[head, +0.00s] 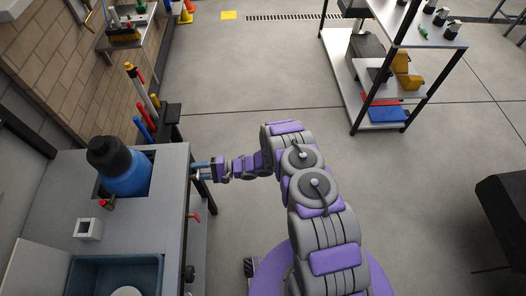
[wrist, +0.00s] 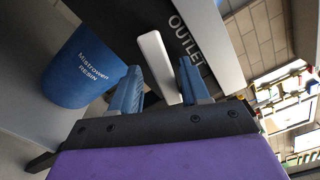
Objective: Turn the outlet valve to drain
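The outlet valve's handle (wrist: 157,62) is a pale, straight lever in the wrist view. It lies against a dark panel beside the white word "OUTLET" (wrist: 187,38). My gripper (wrist: 160,82) has blue fingers, spread apart, one on each side of the lever's near end. The fingers look open around it; I cannot tell whether either one touches it. In the head view my gripper (head: 201,170) reaches left to the right edge of the grey bench (head: 172,200). The lever is hidden there. The valve body is not clearly visible.
A blue resin container (wrist: 84,68) with a black top (head: 108,155) stands in the bench. A red-handled valve (head: 107,204) sits beside it, and another red handle (head: 195,217) shows at the bench's right side. A sink (head: 72,285) is in front.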

